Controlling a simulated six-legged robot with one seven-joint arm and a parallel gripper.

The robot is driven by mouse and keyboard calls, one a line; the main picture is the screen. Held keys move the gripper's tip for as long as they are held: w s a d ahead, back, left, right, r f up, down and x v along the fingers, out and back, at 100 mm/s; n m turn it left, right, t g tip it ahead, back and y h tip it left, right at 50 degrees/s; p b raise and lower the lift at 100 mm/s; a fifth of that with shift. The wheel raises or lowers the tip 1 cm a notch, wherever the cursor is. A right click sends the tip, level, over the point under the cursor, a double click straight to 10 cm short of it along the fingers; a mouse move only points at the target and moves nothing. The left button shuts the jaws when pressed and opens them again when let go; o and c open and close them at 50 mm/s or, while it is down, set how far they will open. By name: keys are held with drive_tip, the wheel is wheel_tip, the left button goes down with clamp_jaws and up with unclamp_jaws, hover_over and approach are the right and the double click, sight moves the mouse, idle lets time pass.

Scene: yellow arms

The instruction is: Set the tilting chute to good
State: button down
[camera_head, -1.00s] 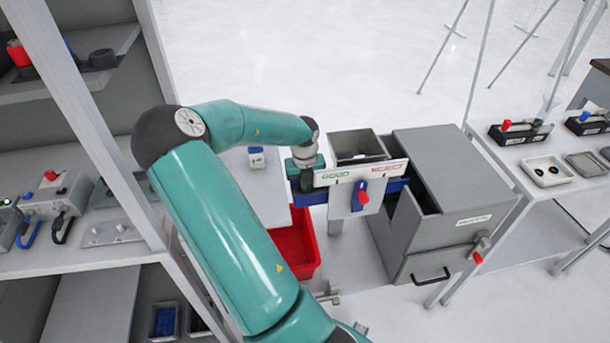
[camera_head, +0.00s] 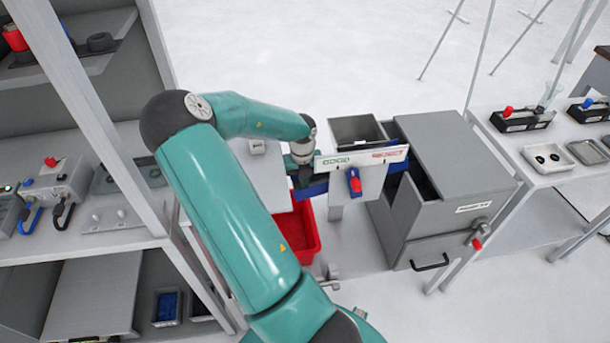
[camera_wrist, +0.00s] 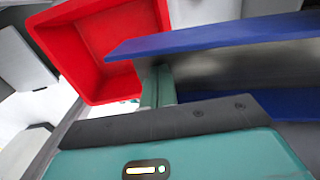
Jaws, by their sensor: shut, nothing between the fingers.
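The tilting chute (camera_head: 315,189) is a blue trough behind a white plate with a green GOOD label (camera_head: 336,162) at left and a red REJECT label (camera_head: 388,154) at right. Its left end is lower than its right end, sloping toward the red bin (camera_head: 303,232). A red and blue handle (camera_head: 355,182) sits on the plate's front. My gripper (camera_head: 301,178) is at the chute's left end, partly hidden. In the wrist view its shut, empty fingers (camera_wrist: 157,86) reach the chute's blue edge (camera_wrist: 215,36); I cannot tell whether they touch.
A grey hopper (camera_head: 357,130) stands behind the plate. A grey cabinet (camera_head: 455,160) with a drawer stands right of the chute. A shelf post (camera_head: 105,120) stands left of my arm. A side table (camera_head: 545,140) holds switch boxes and trays.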

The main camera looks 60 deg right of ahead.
drive_tip(key=shift+s+d+f, duration=0.1)
drive_tip(key=shift+s+f, duration=0.05)
drive_tip(key=shift+f, duration=2.1)
drive_tip(key=shift+f, duration=0.1)
drive_tip(key=shift+r, duration=0.4)
wheel_tip(320, 180, up, 14)
drive_tip(key=shift+f, duration=0.25)
